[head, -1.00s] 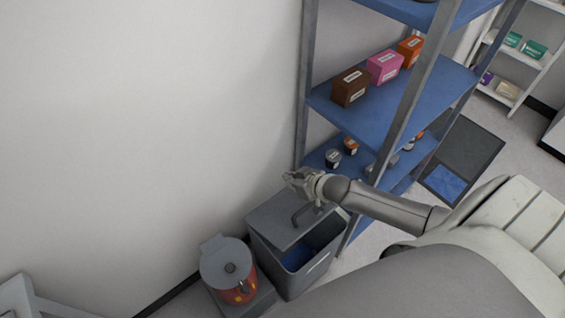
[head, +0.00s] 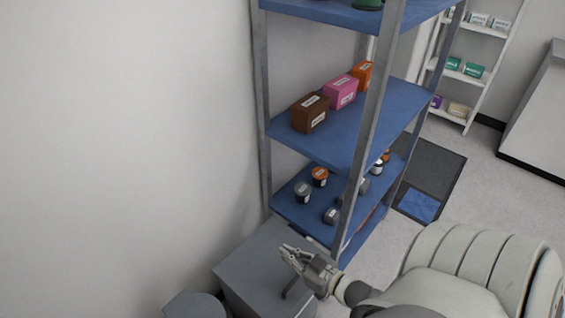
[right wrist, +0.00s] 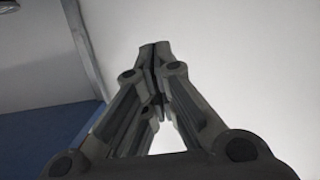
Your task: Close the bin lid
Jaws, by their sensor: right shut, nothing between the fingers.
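The grey bin (head: 232,291) stands at the foot of the blue shelf in the head view, cut off by the bottom edge. Its flat grey lid (head: 262,262) covers the visible top, and no blue inside shows. A dark bar handle (head: 291,289) is partly visible below my right gripper (head: 285,251). That gripper is shut and empty, over the lid's right part; I cannot tell whether it touches the lid. In the right wrist view the fingertips (right wrist: 155,48) meet in front of a pale wall. My left gripper is not in view.
The blue shelf unit (head: 345,125) rises just behind the bin, with boxes and small jars on it. A pale wall (head: 120,150) fills the left. Open floor (head: 495,190) lies to the right.

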